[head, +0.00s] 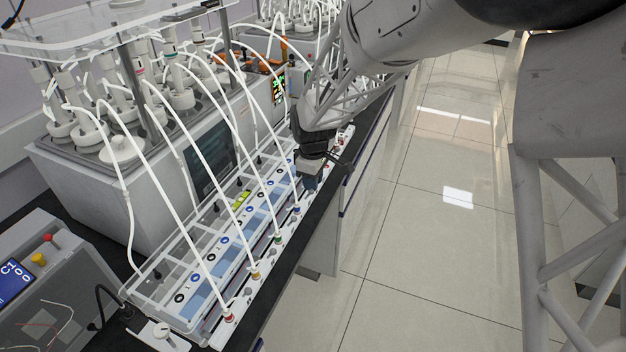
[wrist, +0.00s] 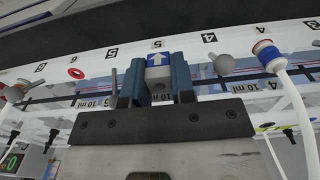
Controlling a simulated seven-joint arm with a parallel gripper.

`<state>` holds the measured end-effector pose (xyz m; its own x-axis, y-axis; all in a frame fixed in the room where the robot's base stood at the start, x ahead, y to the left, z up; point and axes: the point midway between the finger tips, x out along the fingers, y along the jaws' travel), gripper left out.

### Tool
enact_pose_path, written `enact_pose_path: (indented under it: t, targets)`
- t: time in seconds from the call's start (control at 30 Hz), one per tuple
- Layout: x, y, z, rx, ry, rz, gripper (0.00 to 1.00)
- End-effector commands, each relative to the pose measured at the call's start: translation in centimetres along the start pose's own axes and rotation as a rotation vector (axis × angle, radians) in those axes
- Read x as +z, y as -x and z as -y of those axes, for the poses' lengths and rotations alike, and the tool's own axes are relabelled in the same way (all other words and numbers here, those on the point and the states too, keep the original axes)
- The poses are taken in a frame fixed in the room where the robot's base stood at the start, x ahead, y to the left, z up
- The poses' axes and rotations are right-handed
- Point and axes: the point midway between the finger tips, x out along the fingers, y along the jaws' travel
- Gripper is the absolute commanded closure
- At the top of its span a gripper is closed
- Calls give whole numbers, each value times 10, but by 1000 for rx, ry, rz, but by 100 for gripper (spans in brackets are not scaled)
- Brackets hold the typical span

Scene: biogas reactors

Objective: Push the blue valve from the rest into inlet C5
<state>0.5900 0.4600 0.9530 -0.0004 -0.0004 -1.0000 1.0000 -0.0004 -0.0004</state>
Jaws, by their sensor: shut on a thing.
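My gripper (wrist: 159,88) has its two dark blue fingers closed on a pale grey piece with a blue face bearing a white arrow, which I take to be the blue valve (wrist: 155,59). The piece sits between the fingers at the white rail, close to a label 5 (wrist: 112,53). Its lower part and the inlet are hidden by the gripper, so I cannot tell how far in it is. In the head view my gripper (head: 309,180) is low over the rail's far part; the held piece is not clear there.
A blue-ringed connector with a white tube (wrist: 268,56) and a grey knob (wrist: 224,64) stand right of my gripper. A red ring (wrist: 76,73) lies left. In the head view, tubed connectors, including a red one (head: 229,317), line the rail. Open floor (head: 440,240) is right of the bench.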

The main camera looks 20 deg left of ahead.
Motion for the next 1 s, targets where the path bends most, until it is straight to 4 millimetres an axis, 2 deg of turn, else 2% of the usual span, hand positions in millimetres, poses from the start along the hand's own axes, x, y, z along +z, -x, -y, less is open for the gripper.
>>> enact_pose_path:
  t: [0.03, 0.2, 0.63, 1.0]
  targets:
    - [0, 0, 0, 0, 0, 0, 72]
    - [0, 0, 0, 0, 0, 0, 47]
    - [0, 5, 0, 1, 0, -1, 47]
    - [0, 44, 0, 1, 0, -1, 47]
